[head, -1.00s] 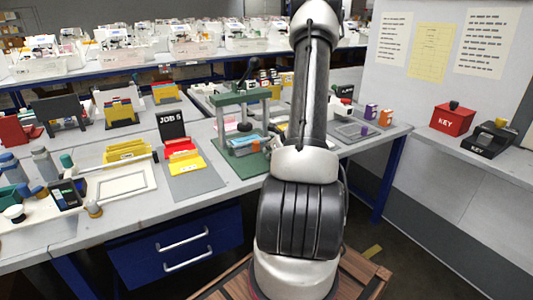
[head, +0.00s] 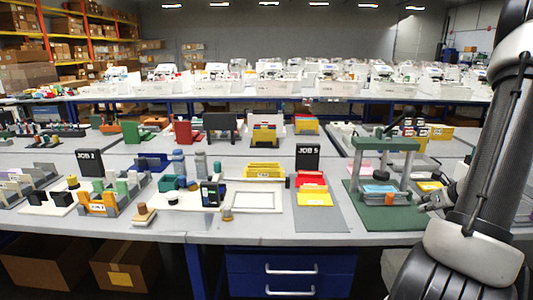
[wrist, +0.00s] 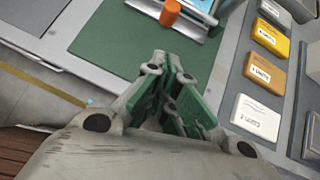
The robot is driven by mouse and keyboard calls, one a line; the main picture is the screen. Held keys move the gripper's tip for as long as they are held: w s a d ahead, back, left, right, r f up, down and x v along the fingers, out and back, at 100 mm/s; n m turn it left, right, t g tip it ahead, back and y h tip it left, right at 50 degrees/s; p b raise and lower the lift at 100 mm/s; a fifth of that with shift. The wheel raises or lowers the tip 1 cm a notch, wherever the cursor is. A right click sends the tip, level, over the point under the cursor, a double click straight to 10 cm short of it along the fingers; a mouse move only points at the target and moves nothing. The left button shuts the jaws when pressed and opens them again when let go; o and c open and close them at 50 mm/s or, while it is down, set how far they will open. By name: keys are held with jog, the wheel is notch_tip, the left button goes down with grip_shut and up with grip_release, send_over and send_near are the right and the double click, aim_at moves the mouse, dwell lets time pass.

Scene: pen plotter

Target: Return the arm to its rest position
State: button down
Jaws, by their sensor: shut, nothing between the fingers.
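My arm rises along the right edge of the head view. Part of my gripper (head: 432,201) shows beside it, near the right side of a green press-like stand (head: 384,145) on the bench. In the wrist view my gripper (wrist: 172,58) has its green-padded fingers drawn together, with nothing between them. It is over or near the stand's green base (wrist: 120,40); I cannot tell the height. An orange knob (wrist: 170,12) stands just beyond the fingertips. The upper part of my arm leaves the head view.
Labelled blocks, one of them yellow (wrist: 270,38), lie on a grey tray right of the gripper in the wrist view. A black JOB 5 sign (head: 307,157) with coloured folders stands left of the green stand. Many small items crowd the bench. Blue drawers (head: 290,270) are below.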

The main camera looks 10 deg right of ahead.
jog(key=s+a+r+n+g+y, duration=0.2)
jog(key=s+a+r+n+g, duration=0.1)
jog(key=s+a+n, duration=0.45)
jog(key=s+a+r+n+g+y, duration=0.2)
jog(key=s+a+r+n+y, duration=0.15)
jog(key=a+n, duration=0.6)
jog(key=s+a+r+n+h, duration=0.2)
jog(key=a+r+n, duration=0.4)
jog(key=n, duration=0.3)
jog(key=s+a+r+n+h, duration=0.3)
jog(key=s+a+r+n, duration=0.1)
jog(key=r+n, duration=0.5)
jog(key=shift+s+a+r+n, duration=0.2)
jog(key=shift+s+a+n, duration=0.15)
jog(key=shift+a+n, duration=0.4)
